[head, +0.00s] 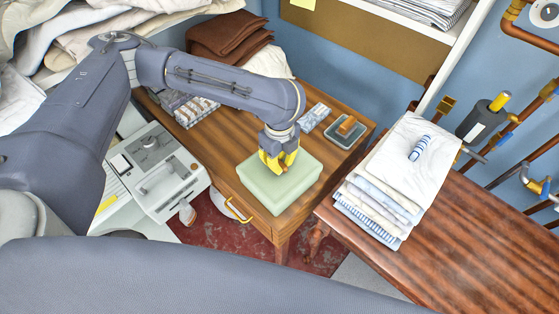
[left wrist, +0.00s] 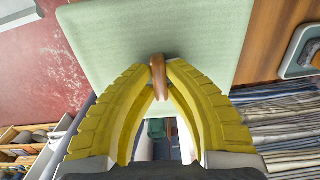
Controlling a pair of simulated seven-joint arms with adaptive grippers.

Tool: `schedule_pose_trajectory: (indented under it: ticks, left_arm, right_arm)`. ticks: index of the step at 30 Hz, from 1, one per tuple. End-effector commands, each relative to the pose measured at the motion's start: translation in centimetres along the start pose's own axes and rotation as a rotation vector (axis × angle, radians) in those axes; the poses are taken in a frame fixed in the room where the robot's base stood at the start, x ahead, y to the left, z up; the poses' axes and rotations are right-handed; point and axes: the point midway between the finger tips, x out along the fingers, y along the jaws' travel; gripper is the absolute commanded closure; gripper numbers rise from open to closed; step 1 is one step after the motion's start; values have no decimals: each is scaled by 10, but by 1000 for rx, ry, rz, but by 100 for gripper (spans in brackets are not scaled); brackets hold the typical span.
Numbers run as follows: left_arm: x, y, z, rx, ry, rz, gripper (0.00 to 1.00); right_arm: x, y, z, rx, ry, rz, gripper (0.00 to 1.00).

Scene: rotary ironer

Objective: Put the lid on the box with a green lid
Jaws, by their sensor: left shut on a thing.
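The pale green lid (head: 285,189) shows in the head view at the front right corner of the small wooden table. Its flat top fills much of the left wrist view (left wrist: 155,30). My left gripper (head: 279,158) is above the lid, its yellow fingers pointing down. In the left wrist view the fingers (left wrist: 158,78) are shut on the lid's small brown knob (left wrist: 157,65). Pale green sides show below the top in the head view; I cannot tell where lid ends and box begins, or whether the lid is fully seated. My right gripper is not in view.
Behind on the wooden table (head: 230,135) are a grey dish (head: 343,140) with a brown block and a patterned grey item (head: 314,117). Folded linen (head: 385,190) is stacked on the reddish table (head: 470,235) at right. A grey-white machine (head: 160,170) stands left.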

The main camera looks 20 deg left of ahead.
Motion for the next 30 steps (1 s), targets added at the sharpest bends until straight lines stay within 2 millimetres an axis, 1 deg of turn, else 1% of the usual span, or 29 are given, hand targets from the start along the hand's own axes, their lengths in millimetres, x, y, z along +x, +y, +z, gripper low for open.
schedule_pose_trajectory:
  ticks: [13, 14, 18, 19, 24, 25, 30]
  left_arm:
    - [3, 0, 0, 0, 0, 0, 100]
    - [3, 0, 0, 0, 0, 0, 84]
    - [3, 0, 0, 0, 0, 0, 68]
    - [3, 0, 0, 0, 0, 0, 64]
    - [3, 0, 0, 0, 0, 0, 64]
    - [3, 0, 0, 0, 0, 0, 57]
    - [3, 0, 0, 0, 0, 0, 38]
  right_arm:
    - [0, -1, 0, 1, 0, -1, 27]
    - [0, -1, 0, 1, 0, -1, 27]
    - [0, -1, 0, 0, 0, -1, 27]
    - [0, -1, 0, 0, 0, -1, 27]
    - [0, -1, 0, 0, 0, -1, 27]
    - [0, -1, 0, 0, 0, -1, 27]
    - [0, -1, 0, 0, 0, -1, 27]
